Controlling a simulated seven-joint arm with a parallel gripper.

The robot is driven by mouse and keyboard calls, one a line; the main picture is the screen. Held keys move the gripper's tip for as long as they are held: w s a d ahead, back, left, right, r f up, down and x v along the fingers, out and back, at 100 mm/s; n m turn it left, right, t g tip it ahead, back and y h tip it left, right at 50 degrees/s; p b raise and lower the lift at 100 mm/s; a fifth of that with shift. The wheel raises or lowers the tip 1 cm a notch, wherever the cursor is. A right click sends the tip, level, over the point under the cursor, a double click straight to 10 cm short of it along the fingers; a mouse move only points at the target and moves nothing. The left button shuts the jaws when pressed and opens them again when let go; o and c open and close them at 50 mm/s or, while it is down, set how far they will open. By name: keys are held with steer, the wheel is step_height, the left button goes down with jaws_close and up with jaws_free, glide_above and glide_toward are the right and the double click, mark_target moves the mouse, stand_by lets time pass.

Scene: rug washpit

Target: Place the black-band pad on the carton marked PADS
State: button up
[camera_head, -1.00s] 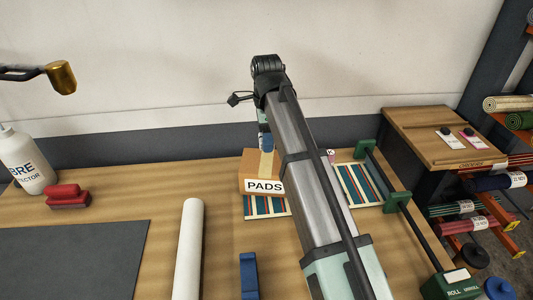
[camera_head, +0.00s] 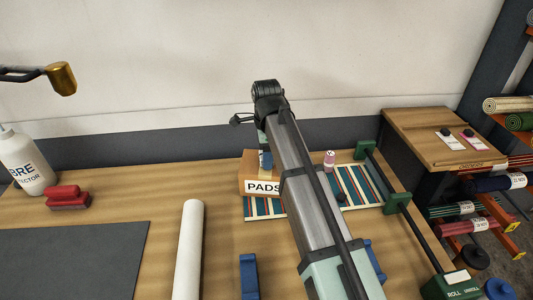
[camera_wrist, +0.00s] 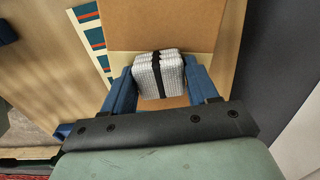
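The black-band pad (camera_wrist: 174,78) is a white ribbed block with a black band around its middle. It sits between the two blue fingers of my gripper (camera_wrist: 158,76), which look closed against its sides. In the head view my gripper (camera_head: 266,160) is at the brown carton marked PADS (camera_head: 247,186), and my arm hides the carton's right side. In the wrist view the pad is over the carton's top (camera_wrist: 205,45). I cannot tell whether its underside touches the carton.
A striped rug (camera_head: 355,187) lies by and under the carton, with a pink-capped bottle (camera_head: 330,158) near it. A green-ended roller (camera_head: 397,203) stands to the right. A white roll (camera_head: 189,250), blue block (camera_head: 249,275) and red brush (camera_head: 67,197) are on the bench.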

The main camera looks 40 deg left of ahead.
steer(key=o, duration=0.4)
step_height(320, 180, up, 12)
steer(key=shift+r, duration=0.15)
stand_by(0.5)
